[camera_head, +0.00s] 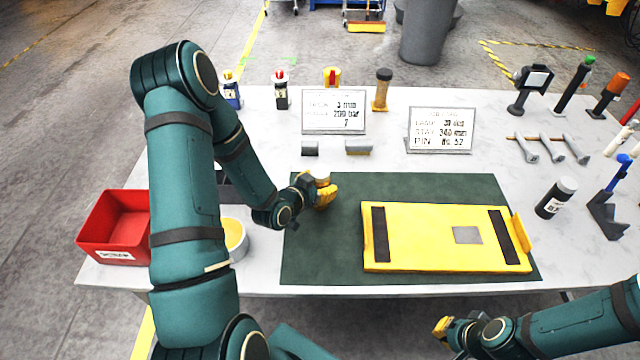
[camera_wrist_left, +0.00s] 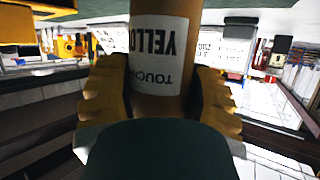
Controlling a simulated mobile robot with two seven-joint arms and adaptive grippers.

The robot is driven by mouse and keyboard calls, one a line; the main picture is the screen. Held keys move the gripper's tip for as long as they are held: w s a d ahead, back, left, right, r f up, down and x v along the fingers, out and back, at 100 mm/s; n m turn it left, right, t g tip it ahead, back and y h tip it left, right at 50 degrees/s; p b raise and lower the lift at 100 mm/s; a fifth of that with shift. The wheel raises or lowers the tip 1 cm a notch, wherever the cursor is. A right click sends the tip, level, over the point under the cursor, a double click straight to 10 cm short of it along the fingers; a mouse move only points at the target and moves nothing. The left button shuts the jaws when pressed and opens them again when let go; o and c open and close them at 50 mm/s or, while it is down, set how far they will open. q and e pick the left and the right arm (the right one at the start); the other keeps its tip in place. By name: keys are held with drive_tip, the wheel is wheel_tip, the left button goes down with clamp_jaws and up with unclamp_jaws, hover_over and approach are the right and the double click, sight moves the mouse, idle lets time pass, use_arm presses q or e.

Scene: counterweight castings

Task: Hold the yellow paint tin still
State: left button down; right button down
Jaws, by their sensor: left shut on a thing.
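The yellow paint tin (camera_wrist_left: 166,50) has a white label reading "YELLO" and "TOUCH", upside down in the left wrist view. My left gripper (camera_wrist_left: 158,98) is shut on it, with a yellow finger pressed to each side. In the head view the tin (camera_head: 320,179) shows only as a small top above the fingers of my left gripper (camera_head: 322,194), over the left part of the dark green mat (camera_head: 335,262). The fingers hide its lower part, so I cannot tell whether it touches the mat. My right gripper (camera_head: 443,328) is in front of the table's front edge, apart from everything; its opening is unclear.
A yellow casting (camera_head: 430,236) with dark strips lies on the mat, right of the tin. A red bin (camera_head: 112,225) and a round tub (camera_head: 235,238) are at left. Two sign boards (camera_head: 333,112) (camera_head: 440,131) stand behind. A dark bottle (camera_head: 556,198) is at right.

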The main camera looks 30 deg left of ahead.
use_arm(q)
drive_tip(key=shift+f, duration=0.1)
drive_tip(key=shift+c, duration=1.1)
unclamp_jaws()
drive_tip(key=shift+r, duration=0.2)
drive_tip(key=p+v, duration=0.4)
drive_tip(key=v, duration=0.8)
